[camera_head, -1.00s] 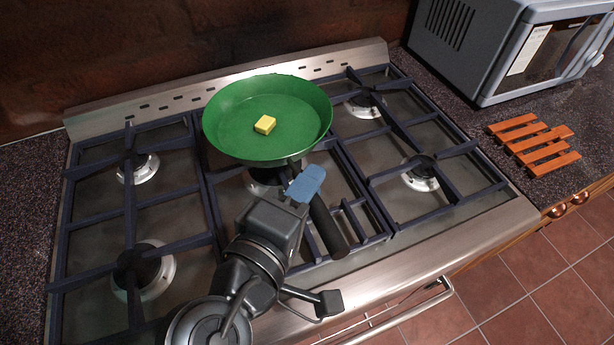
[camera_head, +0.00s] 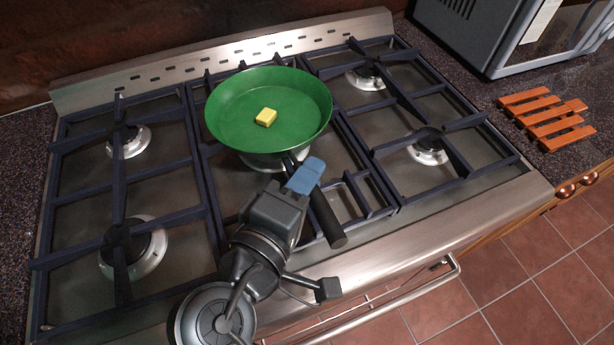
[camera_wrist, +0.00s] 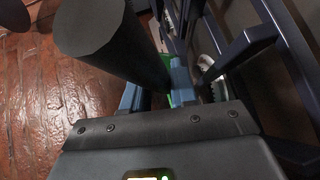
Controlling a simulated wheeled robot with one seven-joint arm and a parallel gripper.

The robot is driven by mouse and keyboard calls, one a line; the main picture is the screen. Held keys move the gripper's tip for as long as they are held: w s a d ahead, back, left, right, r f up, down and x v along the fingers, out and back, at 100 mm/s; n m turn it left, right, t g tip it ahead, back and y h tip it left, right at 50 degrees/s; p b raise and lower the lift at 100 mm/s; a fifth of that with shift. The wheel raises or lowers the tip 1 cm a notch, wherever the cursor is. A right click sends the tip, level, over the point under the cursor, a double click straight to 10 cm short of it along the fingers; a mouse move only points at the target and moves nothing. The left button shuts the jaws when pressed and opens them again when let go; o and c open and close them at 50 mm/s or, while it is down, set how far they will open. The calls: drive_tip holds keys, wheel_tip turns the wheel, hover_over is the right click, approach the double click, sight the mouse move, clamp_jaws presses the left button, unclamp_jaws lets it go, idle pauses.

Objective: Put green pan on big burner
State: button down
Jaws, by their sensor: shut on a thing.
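The green pan (camera_head: 250,130), with a yellow block (camera_head: 266,117) inside, is over the middle of the stove. It mostly hides the central burner (camera_head: 268,162), whose pale edge shows below the pan. I cannot tell whether the pan touches the grate. My gripper (camera_head: 304,178), with blue fingers, is shut on the pan's black handle (camera_head: 326,218), which points toward the stove's front. In the wrist view the handle (camera_wrist: 110,40) is large and dark between the blue fingers (camera_wrist: 157,100). The front left burner (camera_head: 140,250) is wide and bare.
Smaller bare burners are at back left (camera_head: 128,142), back right (camera_head: 366,78) and front right (camera_head: 430,152). Dark raised grates (camera_head: 118,190) cover the stove. An orange slatted trivet (camera_head: 545,118) and a grey microwave (camera_head: 480,40) stand on the right counter.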

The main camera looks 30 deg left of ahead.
drive_tip(key=shift+f+b, duration=0.35)
drive_tip(key=shift+f, duration=0.05)
idle(0.4)
drive_tip(key=c, duration=0.8)
unclamp_jaws()
drive_tip(key=shift+f, duration=0.2)
drive_tip(key=s, duration=0.2)
drive_tip(key=s+r+b, duration=0.1)
drive_tip(key=s, duration=0.4)
drive_tip(key=shift+s+d+r, duration=0.1)
drive_tip(key=shift+s+r, duration=0.2)
drive_tip(key=shift+s, duration=0.1)
